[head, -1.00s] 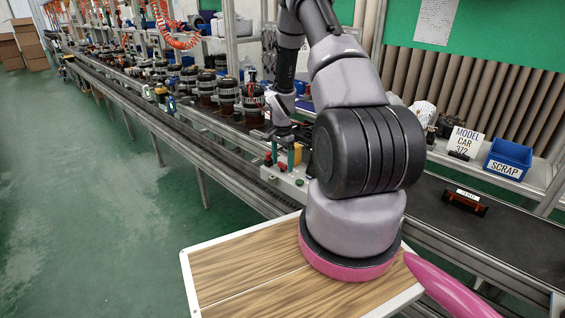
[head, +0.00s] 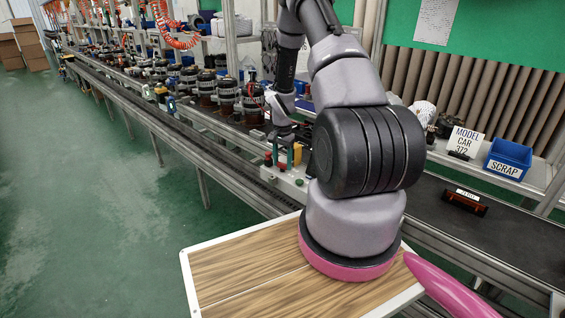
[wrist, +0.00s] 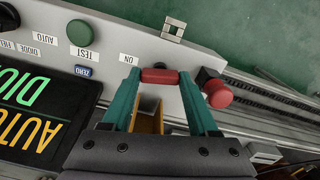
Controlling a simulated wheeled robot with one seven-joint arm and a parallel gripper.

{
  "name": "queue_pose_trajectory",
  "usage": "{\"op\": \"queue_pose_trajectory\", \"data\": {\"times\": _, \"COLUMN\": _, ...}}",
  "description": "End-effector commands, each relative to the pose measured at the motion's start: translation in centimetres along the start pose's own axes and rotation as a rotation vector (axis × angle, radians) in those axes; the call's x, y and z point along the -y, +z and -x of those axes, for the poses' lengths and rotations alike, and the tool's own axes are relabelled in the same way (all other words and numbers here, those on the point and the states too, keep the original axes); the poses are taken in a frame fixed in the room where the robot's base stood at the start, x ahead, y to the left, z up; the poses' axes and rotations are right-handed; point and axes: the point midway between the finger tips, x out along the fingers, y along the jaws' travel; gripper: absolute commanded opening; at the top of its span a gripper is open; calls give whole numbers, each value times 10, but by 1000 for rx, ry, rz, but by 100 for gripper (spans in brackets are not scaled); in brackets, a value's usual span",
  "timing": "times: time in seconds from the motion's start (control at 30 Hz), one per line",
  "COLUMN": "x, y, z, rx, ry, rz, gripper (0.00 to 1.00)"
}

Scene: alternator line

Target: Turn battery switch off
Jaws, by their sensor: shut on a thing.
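The battery switch's red handle (wrist: 160,76) shows in the wrist view as a short red bar beside a label reading ON. The green fingertips of my gripper (wrist: 158,80) are shut on it, one at each end. A yellow-orange surface (wrist: 148,115) shows between the fingers; I cannot tell what it belongs to. In the head view my gripper (head: 284,154) points down at the grey control box (head: 288,181) on the line. There the fingers partly hide the handle, and its exact angle is unclear.
A red mushroom button (wrist: 218,95) stands close beside the right finger. A green TEST button (wrist: 80,32) and a black display (wrist: 38,100) lie to the left. Several alternators (head: 228,92) line the conveyor. A blue SCRAP bin (head: 508,158) stands at the right.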

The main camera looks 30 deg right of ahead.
Motion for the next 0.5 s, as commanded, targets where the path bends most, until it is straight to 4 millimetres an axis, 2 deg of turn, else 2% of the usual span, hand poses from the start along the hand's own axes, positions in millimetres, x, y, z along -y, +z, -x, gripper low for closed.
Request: {"op": "queue_pose_trajectory", "data": {"times": 0.5, "x": 0, "y": 0, "z": 0, "rx": 0, "ry": -1, "rz": 488, "gripper": 4}}
